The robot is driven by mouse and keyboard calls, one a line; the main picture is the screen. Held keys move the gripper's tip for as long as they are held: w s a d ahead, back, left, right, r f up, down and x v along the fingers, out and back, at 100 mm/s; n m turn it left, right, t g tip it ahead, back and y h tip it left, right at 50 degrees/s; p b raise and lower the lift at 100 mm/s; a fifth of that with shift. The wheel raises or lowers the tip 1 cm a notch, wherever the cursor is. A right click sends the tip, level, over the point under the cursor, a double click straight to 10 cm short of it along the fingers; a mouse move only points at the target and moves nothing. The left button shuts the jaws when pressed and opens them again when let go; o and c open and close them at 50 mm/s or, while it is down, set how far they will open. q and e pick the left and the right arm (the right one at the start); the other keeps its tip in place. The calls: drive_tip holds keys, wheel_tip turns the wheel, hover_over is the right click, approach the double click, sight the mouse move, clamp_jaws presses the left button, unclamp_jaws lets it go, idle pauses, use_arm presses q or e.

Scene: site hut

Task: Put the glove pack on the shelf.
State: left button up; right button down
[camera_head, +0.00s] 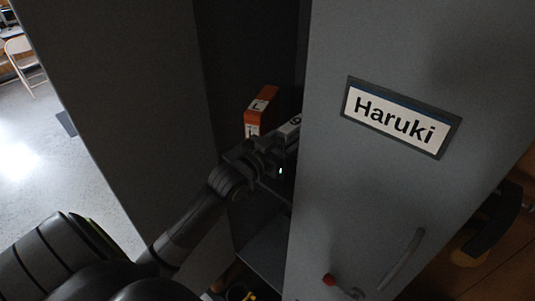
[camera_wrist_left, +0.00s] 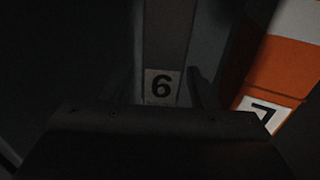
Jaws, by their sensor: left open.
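An orange-and-white pack (camera_head: 260,108) stands upright inside the dark locker; its white label reads like an L. It also shows at the right of the left wrist view (camera_wrist_left: 283,68). A grey piece (camera_wrist_left: 163,40) with a white numbered label, like a 6 or 9, lies between my left fingers; its label end shows in the head view (camera_head: 291,125). I cannot tell which of the two is the glove pack. My left gripper (camera_head: 285,145) is inside the locker, open around the grey piece; contact is unclear. A shelf panel (camera_head: 265,255) shows below.
The grey locker door (camera_head: 340,200), labelled Haruki (camera_head: 400,118), stands close right of my left arm. It has a handle (camera_head: 403,258) and a red-tipped key (camera_head: 330,280). A grey side panel (camera_head: 120,80) is on the left. A folding chair (camera_head: 22,58) stands far back on open floor.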

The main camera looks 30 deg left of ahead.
use_arm(q)
drive_tip(key=s+a+b, duration=0.1)
drive_tip(key=s, duration=0.8)
drive_tip(key=shift+s+a, duration=0.15)
drive_tip(key=shift+s, duration=0.15)
